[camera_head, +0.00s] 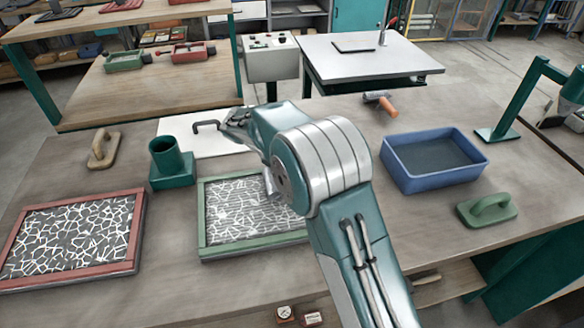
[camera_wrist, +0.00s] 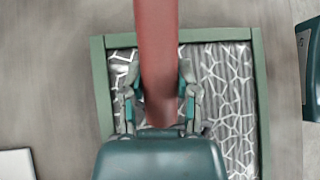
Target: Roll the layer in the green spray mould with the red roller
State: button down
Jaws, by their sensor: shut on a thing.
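The green spray mould (camera_head: 204,222) lies on the workbench left of my forearm. Its layer (camera_head: 232,216) shows white web-like strands and fine parallel ridges. In the wrist view the mould (camera_wrist: 258,110) lies below my gripper (camera_wrist: 160,72). My gripper is shut on the red roller (camera_wrist: 157,28), with one finger on each side of its red part. In the head view my arm hides that red part and some of the mould. A dark bent rod (camera_head: 207,124) shows beside my arm's end; I cannot tell whether it belongs to the roller. Contact with the layer cannot be made out.
A red mould (camera_head: 70,276) lies at the left. A green cup holder (camera_head: 172,172) stands close to the green mould, before a white board (camera_head: 172,128). A blue tray (camera_head: 433,180), a green float (camera_head: 488,210) and an orange-handled tool (camera_head: 386,106) are to the right.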

jog(key=shift+w+d, duration=0.4)
jog(key=shift+d, duration=1.05)
jog(key=shift+w+d, duration=0.35)
jog(key=shift+d, duration=1.15)
jog(key=shift+w+d, duration=0.4)
jog(key=shift+d, duration=1.05)
notch_tip(320, 180, up, 7)
